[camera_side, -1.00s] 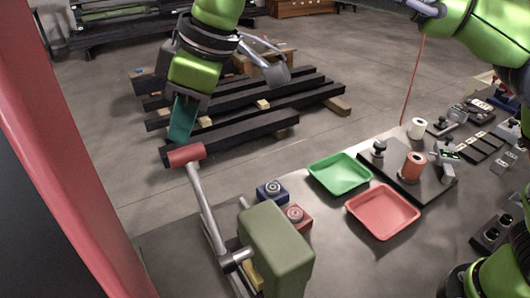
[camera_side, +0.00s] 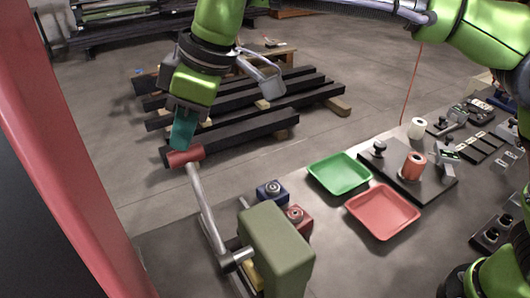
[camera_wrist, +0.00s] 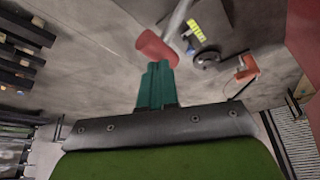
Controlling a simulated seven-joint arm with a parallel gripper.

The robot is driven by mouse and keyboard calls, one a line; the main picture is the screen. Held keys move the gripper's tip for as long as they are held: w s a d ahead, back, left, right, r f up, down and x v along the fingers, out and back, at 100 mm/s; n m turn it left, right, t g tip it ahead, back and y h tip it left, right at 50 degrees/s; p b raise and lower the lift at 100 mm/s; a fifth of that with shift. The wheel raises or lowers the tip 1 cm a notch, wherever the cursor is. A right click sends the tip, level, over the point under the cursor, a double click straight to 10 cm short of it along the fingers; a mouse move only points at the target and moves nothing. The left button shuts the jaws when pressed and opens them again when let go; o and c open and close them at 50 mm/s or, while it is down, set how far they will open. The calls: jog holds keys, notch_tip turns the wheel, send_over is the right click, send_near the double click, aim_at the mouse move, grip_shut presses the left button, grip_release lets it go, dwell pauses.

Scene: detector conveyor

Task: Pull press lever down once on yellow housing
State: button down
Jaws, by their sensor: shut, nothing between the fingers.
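The press lever is a grey metal arm (camera_side: 204,205) with a red cylindrical handle (camera_side: 186,157) at its upper end. It stands raised, tilted up and left from its pivot beside the olive-green press head (camera_side: 275,245). Only a little of the yellow housing (camera_side: 257,277) shows below the head. My gripper (camera_side: 182,140) has teal fingers, shut and empty, pointing down right above the red handle; they touch it or nearly so. In the wrist view the red handle (camera_wrist: 156,47) lies just beyond the fingertips (camera_wrist: 158,68), and the lever arm runs up from it.
A blue button box (camera_side: 272,192) and a red one (camera_side: 299,217) sit beside the press. A green tray (camera_side: 340,174) and a red tray (camera_side: 383,212) lie to the right. Black beams (camera_side: 235,138) lie on the floor behind. The space left of the lever is clear.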

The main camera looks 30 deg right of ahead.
jog(key=shift+w+f, duration=0.3)
jog(key=shift+f, duration=0.2)
jog(key=shift+w, duration=0.1)
jog(key=shift+w+f, duration=0.6)
jog(key=shift+f, duration=0.2)
jog(key=shift+w+f, duration=0.55)
jog(key=shift+f, duration=0.5)
jog(key=shift+w+f, duration=0.45)
jog(key=shift+f, duration=0.4)
